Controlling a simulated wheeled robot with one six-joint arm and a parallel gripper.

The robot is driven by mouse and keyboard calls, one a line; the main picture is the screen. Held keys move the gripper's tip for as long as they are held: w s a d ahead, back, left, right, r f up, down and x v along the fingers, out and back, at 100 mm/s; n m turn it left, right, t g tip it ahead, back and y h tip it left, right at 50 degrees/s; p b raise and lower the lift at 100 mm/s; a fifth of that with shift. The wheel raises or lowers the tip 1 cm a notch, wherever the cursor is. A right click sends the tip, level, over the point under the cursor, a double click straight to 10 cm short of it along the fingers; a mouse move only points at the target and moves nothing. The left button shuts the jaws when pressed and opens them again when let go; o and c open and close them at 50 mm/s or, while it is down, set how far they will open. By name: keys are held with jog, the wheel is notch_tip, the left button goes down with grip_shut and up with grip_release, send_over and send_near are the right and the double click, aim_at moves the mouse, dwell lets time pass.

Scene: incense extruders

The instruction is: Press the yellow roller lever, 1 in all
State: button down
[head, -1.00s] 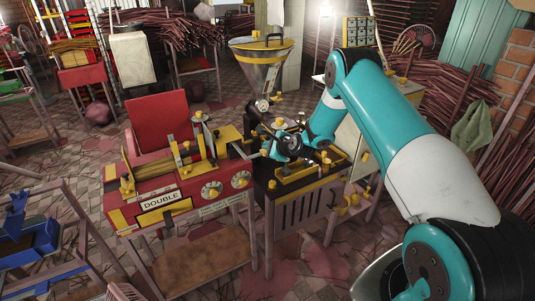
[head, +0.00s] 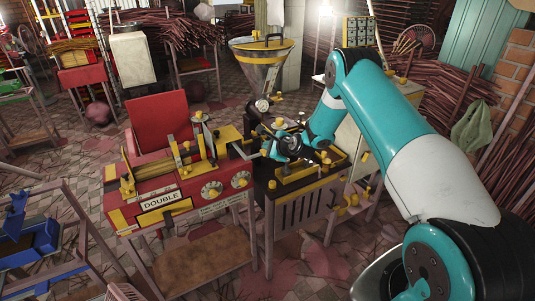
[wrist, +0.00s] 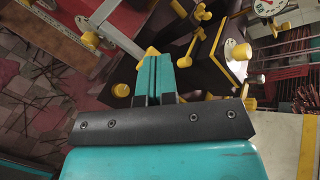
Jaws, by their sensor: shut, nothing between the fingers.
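My gripper (wrist: 155,78) is shut and empty, its teal fingers pressed together in the wrist view. A yellow piece (wrist: 151,52) shows right at the fingertips. It may be the yellow roller lever, but I cannot tell whether the fingers touch it. A grey metal bar (wrist: 112,28) runs past it on the left. In the head view my gripper (head: 267,153) is low between the red machine (head: 150,192) and the dark machine (head: 302,212). My wrist covers part of the dark machine's top, so the lever is not clear there.
Yellow knobs (wrist: 122,90) stand close to the fingers, one more (wrist: 88,40) beside the bar. A funnel hopper (head: 262,67) with a dial gauge rises behind the dark machine. A blue rack (head: 30,240) is at the left. Patterned floor (head: 100,155) shows beyond the red machine.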

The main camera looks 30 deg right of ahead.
aim_at(264, 152)
jog(key=shift+f, duration=0.1)
dwell(0.3)
jog(key=shift+w+f+b, duration=0.15)
jog(key=shift+f+b, duration=0.15)
jog(key=shift+b, duration=0.2)
jog(key=shift+w+f+b, duration=0.15)
jog(key=shift+f+b, duration=0.4)
jog(key=shift+w+f+b, duration=0.15)
jog(key=shift+f+b, duration=0.4)
dwell(0.9)
jog(key=shift+r, duration=0.1)
dwell(0.5)
jog(key=shift+s+r+p, duration=0.25)
jog(key=shift+r+p, duration=0.25)
jog(key=shift+r, duration=0.2)
jog(key=shift+s+r+p, duration=0.2)
jog(key=shift+r+p, duration=0.3)
jog(key=shift+r, duration=0.2)
jog(key=r+p, duration=0.1)
jog(key=r, duration=0.1)
jog(key=s+r+p, duration=0.1)
jog(key=r+p, duration=0.1)
jog(key=shift+s+r, duration=0.15)
jog(key=shift+r, duration=0.25)
